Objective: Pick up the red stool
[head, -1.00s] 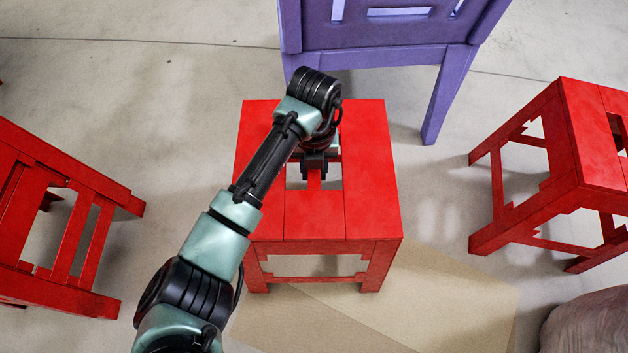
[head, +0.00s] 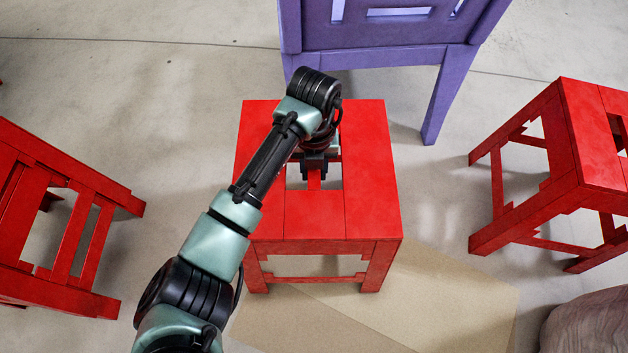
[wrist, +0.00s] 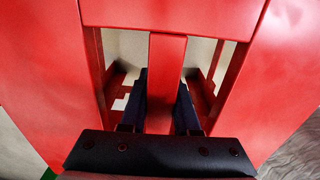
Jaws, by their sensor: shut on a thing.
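A red stool (head: 370,190) stands upright on the floor in the middle of the head view, with an opening in its seat crossed by a narrow red bar (head: 314,179). My gripper (head: 314,170) reaches down into this opening from above. In the wrist view my gripper (wrist: 161,115) has one dark finger on each side of the bar (wrist: 165,75) and is shut on it. The fingertips are below the seat top and partly hidden. My arm covers the left part of the seat in the head view.
A purple chair (head: 385,35) stands close behind the stool. A tan flat sheet (head: 430,300) lies under the front, and a brownish rounded object (head: 590,325) is at lower right.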

